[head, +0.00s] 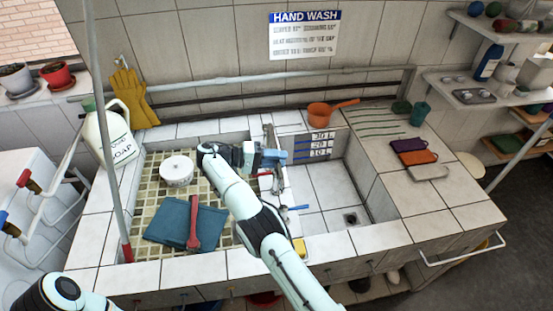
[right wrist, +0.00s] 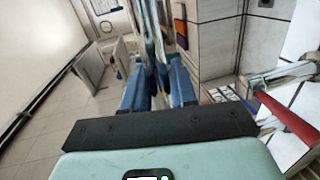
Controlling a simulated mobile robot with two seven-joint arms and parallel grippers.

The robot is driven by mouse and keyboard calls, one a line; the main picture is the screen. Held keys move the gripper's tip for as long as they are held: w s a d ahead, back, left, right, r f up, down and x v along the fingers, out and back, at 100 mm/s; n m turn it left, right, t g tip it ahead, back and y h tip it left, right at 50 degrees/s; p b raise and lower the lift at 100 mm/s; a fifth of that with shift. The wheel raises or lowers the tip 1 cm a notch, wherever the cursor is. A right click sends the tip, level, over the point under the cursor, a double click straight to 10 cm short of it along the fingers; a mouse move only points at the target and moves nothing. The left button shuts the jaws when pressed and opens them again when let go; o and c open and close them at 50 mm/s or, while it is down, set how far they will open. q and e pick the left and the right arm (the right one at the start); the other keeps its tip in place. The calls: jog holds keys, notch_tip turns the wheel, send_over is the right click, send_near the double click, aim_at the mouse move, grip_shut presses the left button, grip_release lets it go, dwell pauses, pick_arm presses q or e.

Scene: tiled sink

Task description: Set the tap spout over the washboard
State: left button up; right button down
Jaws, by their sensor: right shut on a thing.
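The tap (head: 268,130) stands at the back of the divider between the two basins. My right gripper (head: 276,157) reaches across from the left and is shut on the tap spout, which is mostly hidden by the fingers. In the right wrist view the blue fingers (right wrist: 156,88) close around a thin, shiny upright piece. A red lever (right wrist: 288,120) and a grey pipe (right wrist: 282,75) show to the right of them. The left basin has a yellowish small-tiled floor (head: 152,200); I cannot clearly tell a separate washboard there. My left gripper is out of view.
A white round tub (head: 176,170), a blue cloth (head: 172,222) and a red-handled brush (head: 193,225) lie in the left basin. The right basin (head: 325,187) is mostly clear. An orange pan (head: 320,115) and a soap jug (head: 112,140) stand on the rim.

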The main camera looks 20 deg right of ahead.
jog(key=shift+w+a+r, duration=0.1)
jog(key=shift+a+r, duration=0.05)
jog(key=shift+r, duration=0.05)
dwell(0.5)
jog(key=c, duration=1)
grip_release()
jog(key=shift+a, duration=0.1)
jog(key=shift+c, duration=0.2)
jog(key=shift+f, duration=0.1)
